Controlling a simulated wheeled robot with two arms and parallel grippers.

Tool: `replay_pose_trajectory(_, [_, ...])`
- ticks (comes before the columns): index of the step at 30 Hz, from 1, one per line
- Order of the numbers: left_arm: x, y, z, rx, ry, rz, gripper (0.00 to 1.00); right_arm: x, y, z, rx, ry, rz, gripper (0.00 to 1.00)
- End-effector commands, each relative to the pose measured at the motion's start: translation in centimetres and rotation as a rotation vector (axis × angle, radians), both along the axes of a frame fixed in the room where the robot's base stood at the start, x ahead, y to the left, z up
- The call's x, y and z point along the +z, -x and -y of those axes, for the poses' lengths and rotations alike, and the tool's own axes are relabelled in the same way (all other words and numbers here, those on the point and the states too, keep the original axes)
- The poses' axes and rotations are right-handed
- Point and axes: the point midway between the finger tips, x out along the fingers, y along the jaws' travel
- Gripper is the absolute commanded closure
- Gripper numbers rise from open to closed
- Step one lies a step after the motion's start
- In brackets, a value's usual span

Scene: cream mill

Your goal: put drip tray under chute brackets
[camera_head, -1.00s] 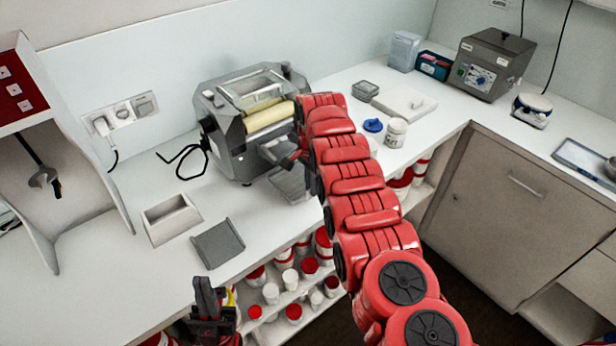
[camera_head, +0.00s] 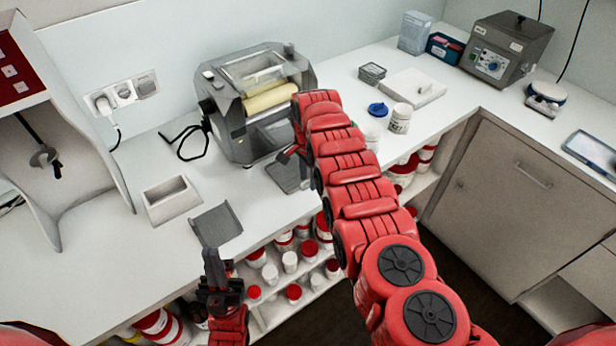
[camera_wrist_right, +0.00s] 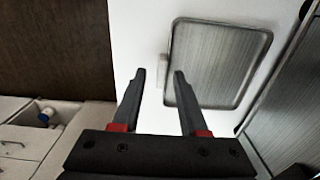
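A flat grey rimmed tray (camera_head: 285,177), which looks like the drip tray, lies on the white counter at the front of the grey mill (camera_head: 232,125). It is partly hidden by my right arm. In the right wrist view the tray (camera_wrist_right: 218,62) is brushed metal with a small tab on its left side. My right gripper (camera_wrist_right: 160,76) is open, its fingertips on either side of the tab, apparently not touching it. I cannot clearly make out the chute brackets.
A dark grey plate with a raised edge (camera_head: 216,226) lies near the front edge, beside an open pale box (camera_head: 170,200). A black cable loops left of the mill. Red-lidded pots fill shelves below.

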Motion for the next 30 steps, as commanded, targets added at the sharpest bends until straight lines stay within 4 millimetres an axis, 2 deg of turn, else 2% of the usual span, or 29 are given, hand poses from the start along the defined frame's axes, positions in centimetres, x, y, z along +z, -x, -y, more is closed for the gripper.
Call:
replay_pose_trajectory(11, [0.5, 0.0, 0.0, 0.0, 0.0, 0.0, 1.0, 0.7, 0.0, -0.1, 0.001, 0.0, 0.0, 0.56])
replay_pose_trajectory(17, [0.9, 0.0, 0.0, 0.0, 0.0, 0.0, 1.0, 4.0, 0.0, -0.3, 0.002, -0.004, 0.003, 0.56])
replay_pose_trajectory(18, [0.2, 0.0, 0.0, 0.0, 0.0, 0.0, 1.0, 4.6, -0.1, -0.3, 0.001, -0.003, 0.004, 0.56])
replay_pose_trajectory(24, [-1.3, 0.0, 0.0, 0.0, 0.0, 0.0, 1.0, 8.9, 0.0, -0.1, 0.001, -0.002, 0.003, 0.56])
replay_pose_trajectory(30, [-1.8, 0.0, 0.0, 0.0, 0.0, 0.0, 1.0, 11.7, 0.1, 0.0, 0.001, -0.001, 0.0, 0.56])
